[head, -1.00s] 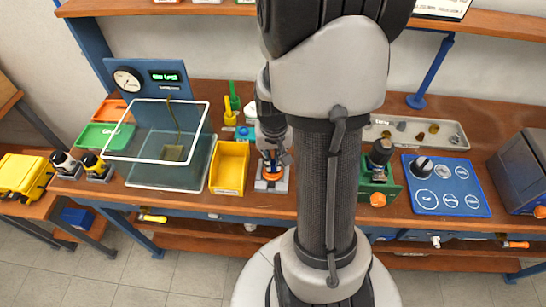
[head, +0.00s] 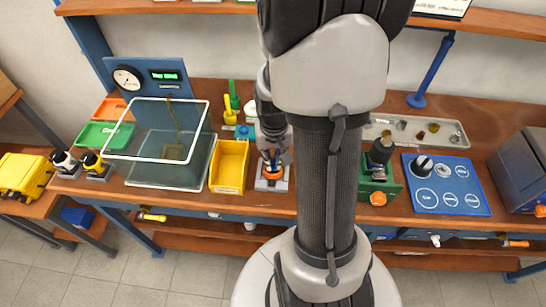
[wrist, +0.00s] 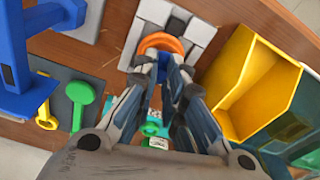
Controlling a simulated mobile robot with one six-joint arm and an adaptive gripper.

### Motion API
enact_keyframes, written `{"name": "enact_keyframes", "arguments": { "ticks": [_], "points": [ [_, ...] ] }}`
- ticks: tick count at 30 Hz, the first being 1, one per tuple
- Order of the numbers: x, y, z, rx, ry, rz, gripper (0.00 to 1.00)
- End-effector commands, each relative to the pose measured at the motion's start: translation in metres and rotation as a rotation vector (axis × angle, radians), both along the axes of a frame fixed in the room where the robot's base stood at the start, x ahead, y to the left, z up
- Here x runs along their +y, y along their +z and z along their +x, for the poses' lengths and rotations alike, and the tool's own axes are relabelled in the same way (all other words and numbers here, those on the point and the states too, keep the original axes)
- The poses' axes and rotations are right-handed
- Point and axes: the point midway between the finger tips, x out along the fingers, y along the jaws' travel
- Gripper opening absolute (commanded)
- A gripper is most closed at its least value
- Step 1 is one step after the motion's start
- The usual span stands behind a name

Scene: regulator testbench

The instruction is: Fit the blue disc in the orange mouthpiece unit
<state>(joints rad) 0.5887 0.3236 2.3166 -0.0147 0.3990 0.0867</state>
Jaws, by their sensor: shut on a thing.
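The orange mouthpiece unit (wrist: 161,42) sits upright in a grey fixture (wrist: 197,35) on the bench. In the head view the orange unit (head: 271,171) shows just below my gripper (head: 273,155). In the wrist view my gripper (wrist: 163,62) has its fingertips at the near rim of the orange unit.
A yellow bin (head: 229,167) stands close left of the fixture; it also shows in the wrist view (wrist: 262,85). A glass tank (head: 165,175) is farther left. A green stand (head: 380,180) and blue board (head: 447,187) are right.

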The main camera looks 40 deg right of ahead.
Motion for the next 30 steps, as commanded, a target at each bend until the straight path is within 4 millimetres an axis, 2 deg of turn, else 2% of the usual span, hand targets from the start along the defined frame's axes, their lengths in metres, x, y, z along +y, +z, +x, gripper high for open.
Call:
{"name": "enact_keyframes", "arguments": {
  "ticks": [30],
  "points": [
    [0.000, -0.010, 0.000, 0.000, 0.002, 0.000, 0.00]
  ]
}}
